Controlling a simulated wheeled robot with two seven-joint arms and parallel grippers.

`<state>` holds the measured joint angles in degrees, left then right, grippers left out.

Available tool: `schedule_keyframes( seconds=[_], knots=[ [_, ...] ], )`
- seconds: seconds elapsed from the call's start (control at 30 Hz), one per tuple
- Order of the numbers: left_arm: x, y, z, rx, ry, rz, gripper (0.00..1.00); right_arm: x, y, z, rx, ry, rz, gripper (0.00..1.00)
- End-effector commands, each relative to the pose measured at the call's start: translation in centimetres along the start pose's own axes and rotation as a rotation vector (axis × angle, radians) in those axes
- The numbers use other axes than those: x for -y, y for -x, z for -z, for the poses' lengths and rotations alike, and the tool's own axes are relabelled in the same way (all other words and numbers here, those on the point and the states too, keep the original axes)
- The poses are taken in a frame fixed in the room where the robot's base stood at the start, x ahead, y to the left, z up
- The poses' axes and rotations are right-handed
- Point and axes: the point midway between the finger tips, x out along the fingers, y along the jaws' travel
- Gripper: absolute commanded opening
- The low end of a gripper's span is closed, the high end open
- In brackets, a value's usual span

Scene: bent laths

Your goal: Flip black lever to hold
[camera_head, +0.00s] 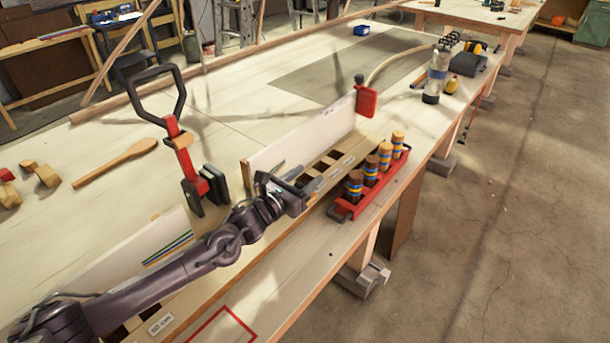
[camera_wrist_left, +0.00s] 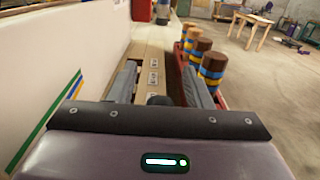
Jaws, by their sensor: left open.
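My left gripper (camera_head: 304,188) hangs over the slotted wooden rail along the front of the bench, its arm coming in from the lower left. In the left wrist view its grey fingers (camera_wrist_left: 160,87) are apart. A small dark rounded piece (camera_wrist_left: 157,100) shows low between them; I cannot tell if it is the black lever. A red device (camera_head: 180,150) with a black looped handle (camera_head: 155,90) stands upright left of the gripper, apart from it. A red block (camera_head: 367,100) with a black knob (camera_head: 359,78) is at the far end of the white board. My right gripper is out of view.
A white board (camera_head: 300,137) stands along the rail. A red tray (camera_head: 344,212) with several striped wooden pegs (camera_head: 370,171) sits close on the right. A wooden paddle (camera_head: 117,162) lies at left. A bottle (camera_head: 436,77) stands farther back. The bench middle is largely clear.

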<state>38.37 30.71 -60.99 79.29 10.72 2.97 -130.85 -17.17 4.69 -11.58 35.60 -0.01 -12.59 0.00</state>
Motion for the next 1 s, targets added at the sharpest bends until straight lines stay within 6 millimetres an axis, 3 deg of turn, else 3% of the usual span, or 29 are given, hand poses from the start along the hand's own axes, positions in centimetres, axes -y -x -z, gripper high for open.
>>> schedule_keyframes(
  seconds=[0.27,0.63,1.0],
  knots=[
    [0.04,-0.21,0.04,0.0,0.0,0.001,0.45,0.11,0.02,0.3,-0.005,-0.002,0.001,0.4],
    [0.02,-0.18,0.05,-0.001,0.0,0.0,0.0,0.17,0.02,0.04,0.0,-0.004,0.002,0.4],
    [-0.01,-0.34,-0.13,-0.019,-0.001,0.0,0.0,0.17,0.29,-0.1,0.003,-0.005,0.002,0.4]
  ],
)
